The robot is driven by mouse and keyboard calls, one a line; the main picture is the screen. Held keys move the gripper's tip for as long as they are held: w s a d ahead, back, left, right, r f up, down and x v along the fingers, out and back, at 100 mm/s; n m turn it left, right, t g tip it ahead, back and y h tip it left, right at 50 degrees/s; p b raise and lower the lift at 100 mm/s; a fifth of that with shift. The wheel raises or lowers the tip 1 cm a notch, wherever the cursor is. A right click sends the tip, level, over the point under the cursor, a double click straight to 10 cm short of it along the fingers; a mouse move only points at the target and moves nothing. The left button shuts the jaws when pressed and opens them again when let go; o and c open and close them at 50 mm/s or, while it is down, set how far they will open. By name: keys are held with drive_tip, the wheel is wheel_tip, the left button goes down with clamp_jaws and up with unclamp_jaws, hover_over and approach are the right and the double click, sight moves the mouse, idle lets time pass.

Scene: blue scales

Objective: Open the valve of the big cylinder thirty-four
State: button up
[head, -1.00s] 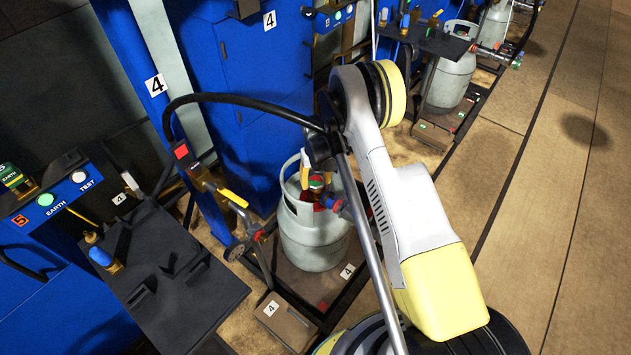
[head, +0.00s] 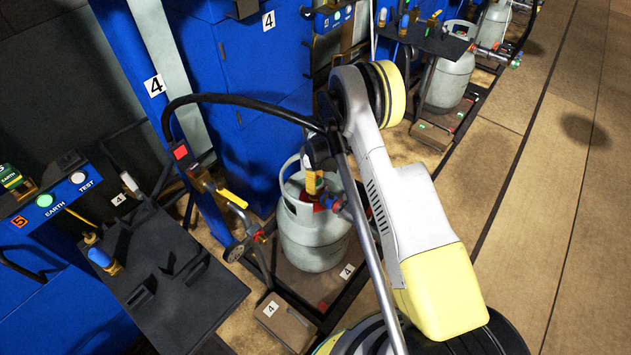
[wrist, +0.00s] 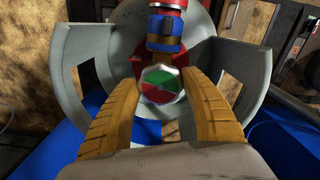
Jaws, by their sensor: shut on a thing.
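The big grey cylinder (head: 314,243) stands upright on a low platform, beside plates marked 4; no thirty-four is readable. Its valve knob (wrist: 160,84) has a green and red top and sits inside the cylinder's open collar (wrist: 72,60). My gripper (wrist: 160,78) has its two ribbed yellow-brown fingers on either side of the knob and is shut on it. A blue and red fitting (wrist: 167,28) lies just beyond the knob. In the head view, a finger and my wrist largely hide the knob.
A dark shelf (head: 180,285) stands at left and blue cabinets (head: 255,150) behind. Another grey cylinder (head: 449,80) stands further back. The floor at right (head: 560,230) is clear.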

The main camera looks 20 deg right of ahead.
drive_tip(key=shift+n, duration=1)
drive_tip(key=o, duration=1.2)
wheel_tip(320, 180, up, 12)
